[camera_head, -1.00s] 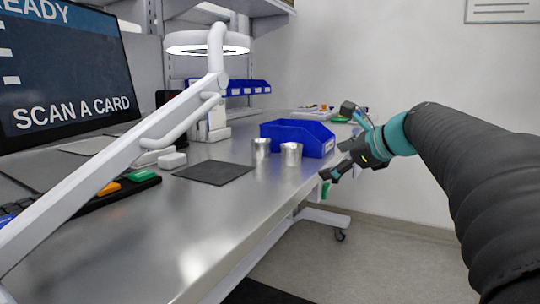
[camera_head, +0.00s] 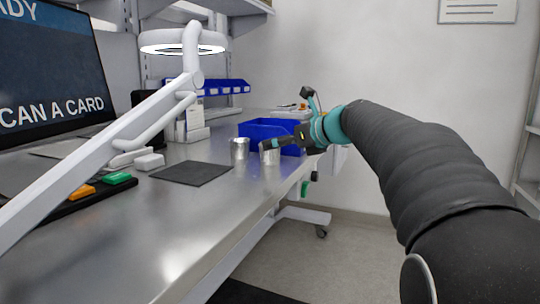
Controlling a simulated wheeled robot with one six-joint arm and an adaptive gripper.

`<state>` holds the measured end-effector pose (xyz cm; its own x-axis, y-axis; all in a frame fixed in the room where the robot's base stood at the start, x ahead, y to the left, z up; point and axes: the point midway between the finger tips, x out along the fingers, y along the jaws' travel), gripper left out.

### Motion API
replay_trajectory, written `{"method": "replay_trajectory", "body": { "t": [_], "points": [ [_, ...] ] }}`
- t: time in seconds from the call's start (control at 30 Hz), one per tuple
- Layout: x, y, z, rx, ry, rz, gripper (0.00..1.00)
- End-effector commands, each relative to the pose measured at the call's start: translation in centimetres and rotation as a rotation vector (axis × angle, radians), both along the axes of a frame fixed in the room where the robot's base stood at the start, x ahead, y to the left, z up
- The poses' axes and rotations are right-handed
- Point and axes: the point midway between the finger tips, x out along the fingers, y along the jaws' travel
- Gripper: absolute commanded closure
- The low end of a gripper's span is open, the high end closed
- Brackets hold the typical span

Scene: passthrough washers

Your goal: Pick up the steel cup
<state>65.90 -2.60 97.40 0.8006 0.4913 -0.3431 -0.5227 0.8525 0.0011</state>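Two steel cups stand upright on the metal bench, in front of a blue bin. The left steel cup (camera_head: 239,149) is in plain view. The right steel cup (camera_head: 268,158) is partly covered by my gripper (camera_head: 268,144), whose fingers reach left across its upper part. I cannot tell whether the fingers touch the cup or are around it. The gripper is small and seen from the side, so its opening does not show.
The blue bin (camera_head: 258,130) stands just behind the cups. A dark mat (camera_head: 191,173) lies left of them. A white lamp arm (camera_head: 110,150) crosses the left side, before a monitor (camera_head: 50,70). The bench front (camera_head: 130,240) is bare.

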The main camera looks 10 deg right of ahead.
Motion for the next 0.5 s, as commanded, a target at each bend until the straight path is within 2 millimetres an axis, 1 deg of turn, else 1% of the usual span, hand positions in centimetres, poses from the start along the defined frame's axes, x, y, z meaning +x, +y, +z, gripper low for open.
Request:
{"method": "replay_trajectory", "body": {
  "t": [0.13,0.23,0.4,0.5],
  "points": [
    [0.4,0.3,-0.3,0.0,0.0,0.0,0.08],
    [1.1,0.6,-0.9,0.0,0.001,0.001,0.08],
    [2.8,1.5,-2.3,0.001,0.002,0.002,0.08],
    [3.8,2.1,-2.6,-0.001,0.0,0.0,0.08]
  ]
}}
